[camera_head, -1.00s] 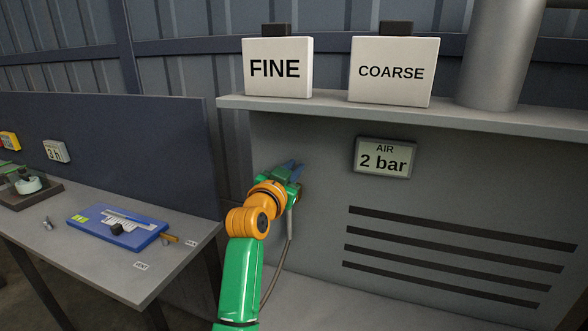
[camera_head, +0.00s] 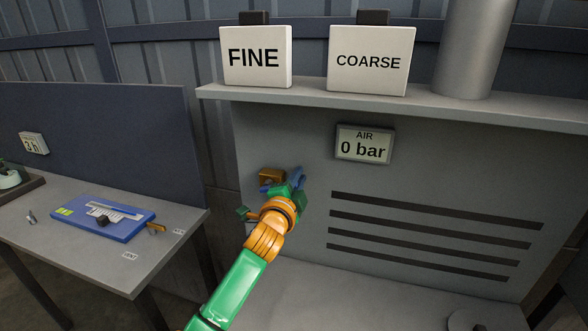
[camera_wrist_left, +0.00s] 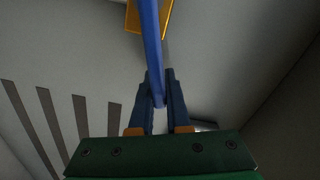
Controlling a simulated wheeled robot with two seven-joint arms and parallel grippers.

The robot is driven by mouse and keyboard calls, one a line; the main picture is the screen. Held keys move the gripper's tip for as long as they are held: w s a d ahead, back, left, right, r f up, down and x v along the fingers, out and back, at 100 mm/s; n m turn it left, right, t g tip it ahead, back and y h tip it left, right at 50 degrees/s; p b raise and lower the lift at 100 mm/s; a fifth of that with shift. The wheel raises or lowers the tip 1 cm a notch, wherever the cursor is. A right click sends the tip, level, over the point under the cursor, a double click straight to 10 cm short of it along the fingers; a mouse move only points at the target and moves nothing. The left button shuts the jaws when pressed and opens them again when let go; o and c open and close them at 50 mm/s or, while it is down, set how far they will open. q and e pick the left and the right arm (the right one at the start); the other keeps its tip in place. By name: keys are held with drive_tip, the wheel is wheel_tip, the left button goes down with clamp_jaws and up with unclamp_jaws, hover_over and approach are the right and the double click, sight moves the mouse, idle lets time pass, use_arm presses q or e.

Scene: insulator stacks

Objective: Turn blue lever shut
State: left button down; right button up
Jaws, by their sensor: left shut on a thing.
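The blue lever (camera_wrist_left: 152,45) runs down from a yellow-brass valve body (camera_wrist_left: 133,17) in the left wrist view, and its lower end lies between the blue fingers of my left gripper (camera_wrist_left: 159,103). In the head view the brass valve body (camera_head: 271,174) is on the grey cabinet wall, with my left gripper (camera_head: 297,178) just to its right, shut on the lever. There the lever is mostly hidden by the gripper. The air display (camera_head: 364,146) reads "0 bar". My right gripper is not in view.
A shelf (camera_head: 420,107) above carries the FINE (camera_head: 255,58) and COARSE (camera_head: 370,62) signs. Dark slots (camera_head: 430,225) cut the cabinet wall to the right. A bench (camera_head: 90,245) with a blue tray (camera_head: 75,218) stands at the left.

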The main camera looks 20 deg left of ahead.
use_arm(q)
drive_tip(key=shift+d+f+m, duration=0.2)
drive_tip(key=shift+f+m, duration=1.15)
drive_tip(key=shift+m, duration=0.65)
drive_tip(key=c, duration=0.9)
unclamp_jaws()
drive_tip(key=shift+f, duration=0.1)
drive_tip(key=shift+w, duration=0.15)
drive_tip(key=s, duration=0.7)
drive_tip(key=shift+a, duration=0.15)
drive_tip(key=shift+f, duration=0.1)
